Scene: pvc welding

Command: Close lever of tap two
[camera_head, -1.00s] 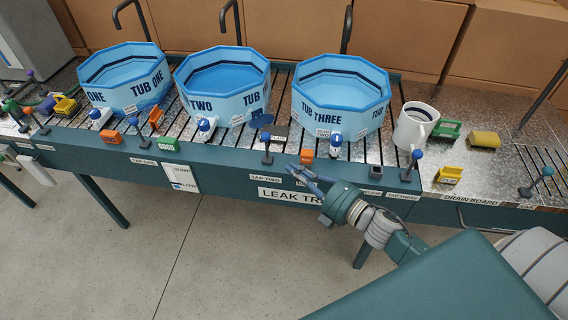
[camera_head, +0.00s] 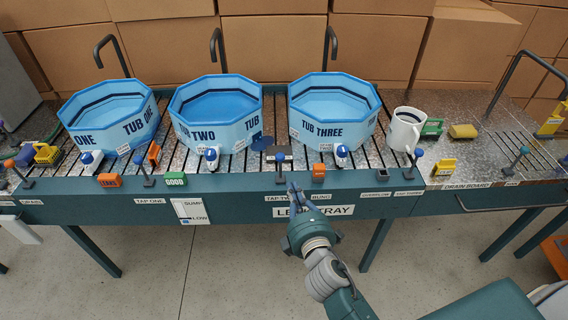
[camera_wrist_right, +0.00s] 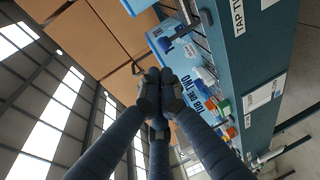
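The tap two lever (camera_head: 280,172) is a short dark post standing on the front rim of the bench, above the TAP TWO label (camera_head: 281,198). A dark post that looks like this lever (camera_wrist_right: 188,25) shows near the top of the right wrist view, by a partly cut-off TAP label (camera_wrist_right: 238,17). My right gripper (camera_head: 293,187) is just in front of the bench edge, below and slightly right of the lever, apart from it. Its fingers meet, empty, in the wrist view (camera_wrist_right: 160,88). My left gripper is out of view.
Tub two (camera_head: 216,112) and tub three (camera_head: 334,112) stand behind the lever. An orange block (camera_head: 319,171) sits close to its right, a green block (camera_head: 175,179) farther left. A white mug (camera_head: 405,129) stands at right. The floor in front is clear.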

